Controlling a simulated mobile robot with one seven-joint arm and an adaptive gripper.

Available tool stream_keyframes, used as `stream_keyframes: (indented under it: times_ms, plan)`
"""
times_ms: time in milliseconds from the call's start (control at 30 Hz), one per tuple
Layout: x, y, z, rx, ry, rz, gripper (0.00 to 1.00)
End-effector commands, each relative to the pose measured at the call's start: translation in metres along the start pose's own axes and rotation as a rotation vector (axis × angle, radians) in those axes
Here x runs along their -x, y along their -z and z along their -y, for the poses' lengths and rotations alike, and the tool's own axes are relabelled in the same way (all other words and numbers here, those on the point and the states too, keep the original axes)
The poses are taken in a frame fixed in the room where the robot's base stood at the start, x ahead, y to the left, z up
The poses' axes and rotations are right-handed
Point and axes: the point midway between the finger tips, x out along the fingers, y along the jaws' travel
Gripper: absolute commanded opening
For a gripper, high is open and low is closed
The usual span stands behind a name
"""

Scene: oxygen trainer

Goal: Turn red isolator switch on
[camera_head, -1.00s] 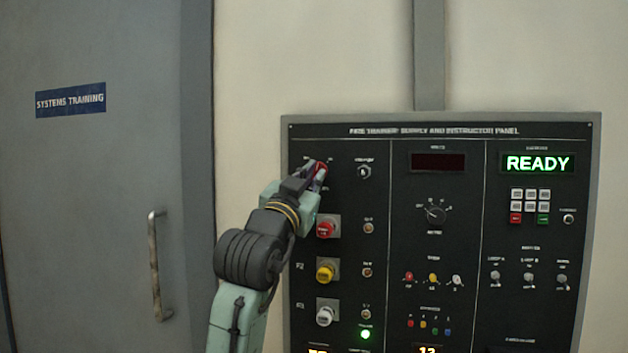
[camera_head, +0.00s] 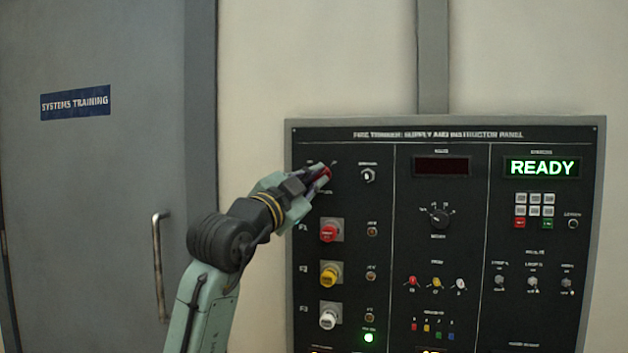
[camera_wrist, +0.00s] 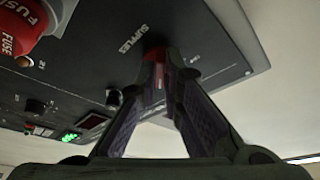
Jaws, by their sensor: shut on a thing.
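The red isolator switch (camera_head: 326,173) is at the top left of the black instructor panel (camera_head: 380,240), mostly covered by my gripper's fingers. My gripper (camera_head: 318,174) is shut on it, reaching in from the lower left. In the wrist view, the two dark fingers (camera_wrist: 161,85) close together on the red switch (camera_wrist: 155,55), beside the "SUPPLIES" lettering. The switch's exact turn angle is hidden by the fingers.
Below the switch are a red fuse (camera_head: 328,232), a yellow fuse (camera_head: 329,273) and a white fuse (camera_head: 328,315). A green lamp (camera_head: 368,338) is lit, and a display (camera_head: 541,167) reads READY. A grey door with a handle (camera_head: 160,265) stands at left.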

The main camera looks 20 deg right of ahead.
Motion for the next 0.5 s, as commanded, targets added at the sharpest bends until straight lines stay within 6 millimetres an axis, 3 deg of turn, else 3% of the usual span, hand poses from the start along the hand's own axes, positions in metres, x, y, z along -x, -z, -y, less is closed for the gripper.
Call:
stream_keyframes:
  times_ms: [300,333,500]
  plan:
    - [-0.0001,0.0000,-0.0004,-0.002,-0.001,0.000,0.00]
    - [-0.0001,-0.0001,-0.0004,-0.001,-0.001,0.000,0.09]
    - [-0.0001,0.0000,-0.0003,-0.001,-0.001,0.000,0.20]
